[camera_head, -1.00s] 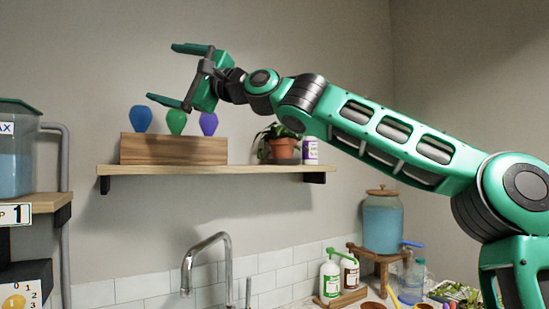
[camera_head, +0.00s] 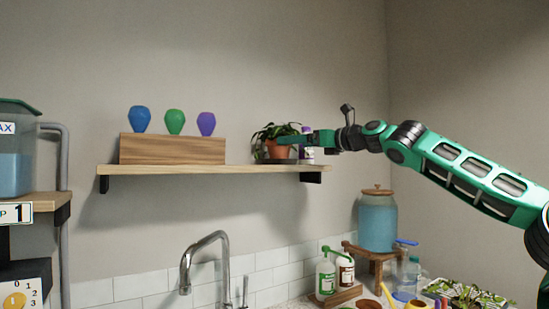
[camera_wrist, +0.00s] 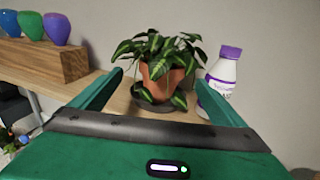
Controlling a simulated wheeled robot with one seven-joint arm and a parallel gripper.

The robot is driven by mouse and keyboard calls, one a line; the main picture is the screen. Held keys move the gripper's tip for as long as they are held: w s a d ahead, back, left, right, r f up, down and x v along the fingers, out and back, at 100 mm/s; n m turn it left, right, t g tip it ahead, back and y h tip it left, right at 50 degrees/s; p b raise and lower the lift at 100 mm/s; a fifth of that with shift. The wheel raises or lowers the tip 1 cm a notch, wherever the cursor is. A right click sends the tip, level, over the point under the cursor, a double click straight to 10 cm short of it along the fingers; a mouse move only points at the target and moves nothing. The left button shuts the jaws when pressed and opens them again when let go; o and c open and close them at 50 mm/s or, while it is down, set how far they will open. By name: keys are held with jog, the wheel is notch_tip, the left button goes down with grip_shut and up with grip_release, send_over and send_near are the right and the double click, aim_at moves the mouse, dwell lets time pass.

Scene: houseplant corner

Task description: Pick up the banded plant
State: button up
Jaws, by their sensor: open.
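The banded plant (camera_head: 270,133), with drooping dark green leaves striped in paler green, stands upright in a terracotta pot on the right part of the wall shelf. In the wrist view the plant (camera_wrist: 155,48) is straight ahead, its pot on a dark saucer (camera_wrist: 158,106). My gripper (camera_head: 284,140) is open and reaches in from the right at pot height. In the wrist view its fingers (camera_wrist: 163,79) point at the pot, one toward each side. The fingers look empty; whether they touch the pot or leaves cannot be told.
A white bottle with a purple cap (camera_wrist: 222,75) stands close right of the pot, near my right finger. A wooden block (camera_head: 172,149) with blue, green and purple vases is further left on the shelf (camera_head: 200,169). Below are a faucet (camera_head: 208,262) and a glass jar (camera_head: 377,222).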

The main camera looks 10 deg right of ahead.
aim_at(279, 152)
jog(key=shift+d+x, duration=0.1)
jog(key=shift+x, duration=2.15)
jog(key=shift+d+x, duration=0.15)
jog(key=shift+x, duration=2.15)
jog(key=shift+w, duration=0.15)
jog(key=c, duration=1.4)
